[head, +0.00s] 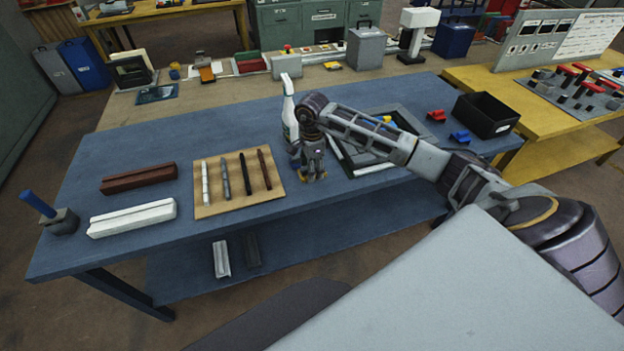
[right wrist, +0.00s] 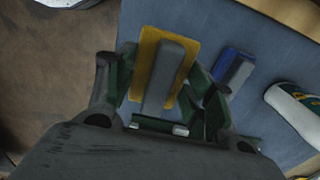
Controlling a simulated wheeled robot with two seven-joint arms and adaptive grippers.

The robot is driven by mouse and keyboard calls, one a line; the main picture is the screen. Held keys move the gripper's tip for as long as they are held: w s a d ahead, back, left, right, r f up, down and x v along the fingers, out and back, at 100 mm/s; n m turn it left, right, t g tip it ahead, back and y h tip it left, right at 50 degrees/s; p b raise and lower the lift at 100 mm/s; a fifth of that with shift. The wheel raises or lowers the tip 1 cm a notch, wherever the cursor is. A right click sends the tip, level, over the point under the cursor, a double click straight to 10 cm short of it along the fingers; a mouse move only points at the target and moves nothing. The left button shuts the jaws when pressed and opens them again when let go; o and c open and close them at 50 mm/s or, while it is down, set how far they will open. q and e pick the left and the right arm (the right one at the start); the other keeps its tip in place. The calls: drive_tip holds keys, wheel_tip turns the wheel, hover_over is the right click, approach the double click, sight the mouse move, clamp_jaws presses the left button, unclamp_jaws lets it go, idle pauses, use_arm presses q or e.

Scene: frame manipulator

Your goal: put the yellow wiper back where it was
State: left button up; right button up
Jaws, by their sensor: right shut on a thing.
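The yellow wiper (right wrist: 148,68), a yellow pad with a grey handle, sits between the fingers of my right gripper (right wrist: 163,100) in the right wrist view. My right gripper is shut on it by the handle. In the head view my right gripper (head: 310,178) points down over the front middle of the blue table (head: 380,205), right of the tan board. Only a little yellow shows at its fingertips there, and I cannot tell whether the pad touches the table. My left gripper is out of view.
A blue and grey block (right wrist: 233,70) lies beside the wiper, near a white spray bottle (head: 289,112). The tan board (head: 237,200) with several thin bars lies to the left. A dark frame (head: 350,158) lies behind my right arm. A black bin (head: 486,115) stands at the right.

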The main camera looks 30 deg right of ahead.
sight(312, 185)
drive_tip(key=shift+f, duration=1)
drive_tip(key=shift+f+p, duration=0.45)
drive_tip(key=shift+f, duration=1.45)
drive_tip(key=shift+f, duration=0.2)
drive_tip(key=o, duration=1.1)
drive_tip(key=shift+c, duration=0.2)
drive_tip(key=shift+r, duration=0.15)
